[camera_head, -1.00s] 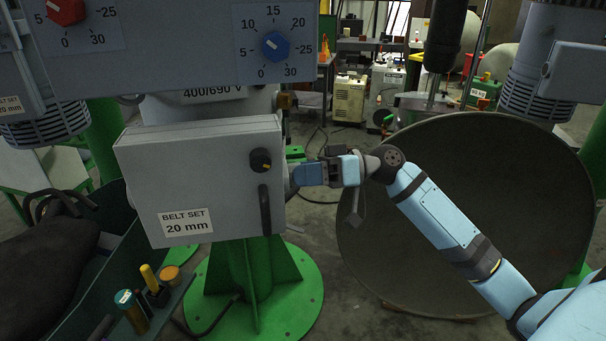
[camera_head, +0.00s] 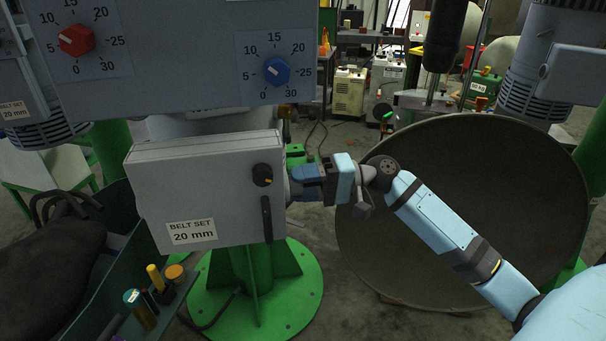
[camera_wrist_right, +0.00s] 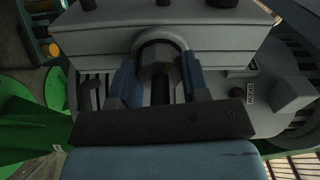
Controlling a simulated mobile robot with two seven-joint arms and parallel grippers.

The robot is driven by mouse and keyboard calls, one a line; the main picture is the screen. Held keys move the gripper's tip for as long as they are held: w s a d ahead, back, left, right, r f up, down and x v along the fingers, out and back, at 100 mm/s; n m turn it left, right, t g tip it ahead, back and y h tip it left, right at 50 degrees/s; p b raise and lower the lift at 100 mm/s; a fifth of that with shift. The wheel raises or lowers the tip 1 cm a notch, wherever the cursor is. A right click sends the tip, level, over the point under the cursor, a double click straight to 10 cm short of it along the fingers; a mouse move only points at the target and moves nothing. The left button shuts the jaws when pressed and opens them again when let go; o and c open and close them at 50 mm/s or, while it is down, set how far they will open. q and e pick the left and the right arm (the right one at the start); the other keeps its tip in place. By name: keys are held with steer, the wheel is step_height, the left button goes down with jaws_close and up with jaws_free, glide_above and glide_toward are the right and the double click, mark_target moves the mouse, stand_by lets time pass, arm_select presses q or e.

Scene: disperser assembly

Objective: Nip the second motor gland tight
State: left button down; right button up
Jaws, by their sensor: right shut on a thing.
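The motor's grey terminal box (camera_head: 208,190), labelled BELT SET 20 mm, hangs in the middle left of the head view. My right gripper (camera_head: 298,184) is at its right side wall. In the right wrist view my right gripper (camera_wrist_right: 160,86) has its two blue fingers on either side of a dark grey gland (camera_wrist_right: 160,58) that sticks out of the box (camera_wrist_right: 105,38). The fingers are shut on the gland. In the head view the fingers mostly hide the gland. My left gripper is not in view.
A large dark dish (camera_head: 460,210) stands behind my right arm. A green tray (camera_head: 118,255) with small tools is at lower left. A panel with a red dial (camera_head: 76,40) and a blue dial (camera_head: 277,71) hangs above the box. A green pedestal (camera_head: 255,295) stands below.

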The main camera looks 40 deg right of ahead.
steer(key=m+p, duration=0.1)
steer(key=m, duration=0.1)
steer(key=shift+r+m+p, duration=0.15)
steer(key=shift+m+p, duration=0.15)
steer(key=shift+p, duration=0.05)
steer(key=shift+m+p, duration=0.5)
steer(key=shift+m, duration=0.9)
